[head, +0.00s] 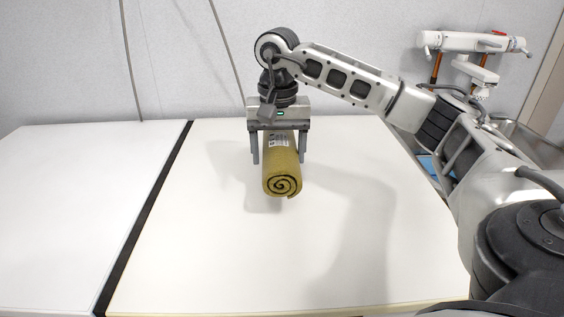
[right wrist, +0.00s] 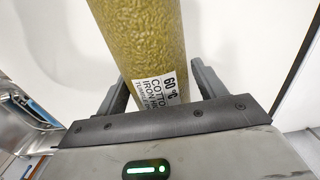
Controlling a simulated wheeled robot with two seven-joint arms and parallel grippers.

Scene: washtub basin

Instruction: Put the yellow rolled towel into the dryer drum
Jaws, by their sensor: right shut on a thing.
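The yellow rolled towel (head: 282,183) is olive-yellow, with its spiral end facing the head camera and a white printed label on its upper side. My right gripper (head: 279,160) is shut on it from above, with one finger on each side of the roll. In the right wrist view the towel (right wrist: 140,40) runs between the two fingers of the gripper (right wrist: 160,90), with its label close to the palm. The towel's shadow falls on the white surface below; I cannot tell how far above it the towel is. The dryer drum and my left gripper are not in view.
A white table top (head: 230,260) lies under the towel and is otherwise clear. A black strip (head: 150,215) divides it from another bare white surface (head: 70,190) at left. A metal basin (head: 530,145) and a white fixture (head: 470,42) stand at the right. A grey wall is behind.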

